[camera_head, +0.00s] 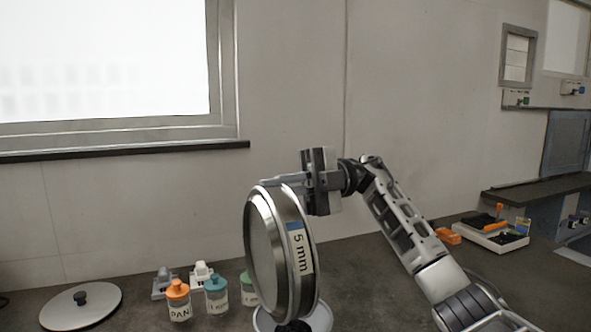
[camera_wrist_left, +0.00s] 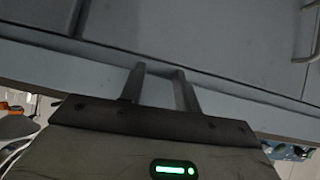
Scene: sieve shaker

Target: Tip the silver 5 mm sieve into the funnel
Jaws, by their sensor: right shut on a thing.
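The silver 5 mm sieve (camera_head: 303,262) is held up on edge in the head view, its round face turned to the left. A blue mark and the "5 mm" label show on its side. My right gripper (camera_head: 292,182) is shut on the sieve's upper rim. Below the sieve, at the bottom edge, a pale round rim with a dark middle (camera_head: 322,318) shows partly; it looks like the funnel, and the sieve hides much of it. My left gripper (camera_wrist_left: 160,72) shows only in the left wrist view, fingers apart and empty, in front of grey cabinet fronts.
A round metal lid (camera_head: 97,298) with a black knob lies on the dark counter at left. Jars with an orange cap (camera_head: 178,289), a teal cap (camera_head: 216,284) and a green cap (camera_head: 248,276) stand left of the sieve. A tray of tools (camera_head: 481,236) lies at right.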

